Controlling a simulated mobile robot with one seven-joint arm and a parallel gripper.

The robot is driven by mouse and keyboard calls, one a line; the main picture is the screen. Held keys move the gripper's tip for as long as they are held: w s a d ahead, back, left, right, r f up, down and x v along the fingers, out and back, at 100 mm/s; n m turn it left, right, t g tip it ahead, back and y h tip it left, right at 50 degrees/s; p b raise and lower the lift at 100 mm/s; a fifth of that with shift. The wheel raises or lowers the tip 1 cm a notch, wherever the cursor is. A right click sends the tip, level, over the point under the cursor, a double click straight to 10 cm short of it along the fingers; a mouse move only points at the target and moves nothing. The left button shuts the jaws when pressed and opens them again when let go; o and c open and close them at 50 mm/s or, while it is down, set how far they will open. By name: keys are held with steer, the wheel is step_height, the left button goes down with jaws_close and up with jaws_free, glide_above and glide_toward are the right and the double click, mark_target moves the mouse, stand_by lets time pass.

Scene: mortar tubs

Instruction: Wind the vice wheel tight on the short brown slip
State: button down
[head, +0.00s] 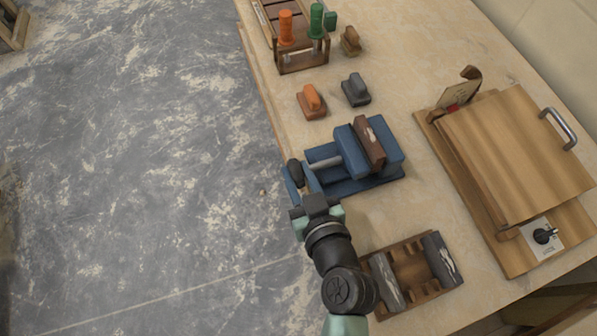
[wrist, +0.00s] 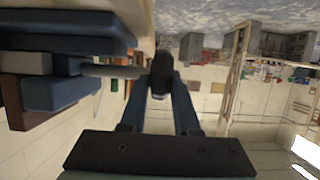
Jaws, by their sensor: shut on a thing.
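The blue vice (head: 352,182) stands on the bench, with the brown slip (head: 368,142) upright between its jaws. The slip has a pale mark on its top edge. In the wrist view, the vice jaws (wrist: 65,95) and part of the slip (wrist: 12,95) are at the left. A grey screw (head: 325,163) runs from the vice to the black wheel (head: 295,172). My gripper (head: 301,184) is at the wheel, on the bench's left edge. The wrist view shows its blue fingers (wrist: 162,95) shut on the wheel (wrist: 162,72), which they partly hide.
A wooden tray (head: 411,266) with dark grey slips lies near my arm. Orange (head: 312,101) and grey (head: 355,90) handled blocks sit beyond the vice. A rack (head: 301,60) with orange and green handles stands farther off. A large hinged wooden board (head: 515,150) fills the right.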

steer(key=shift+a+f, duration=0.1)
steer(key=shift+a, duration=0.2)
steer(key=c, duration=0.8)
jaws_free()
steer(key=shift+s, duration=0.1)
steer(key=shift+o, duration=0.7)
steer(key=shift+d, duration=0.1)
steer(key=b+v, duration=0.2)
steer(key=v, duration=1.1)
steer(key=shift+b, duration=0.4)
steer(key=shift+w+r, duration=0.2)
steer(key=shift+r, duration=0.05)
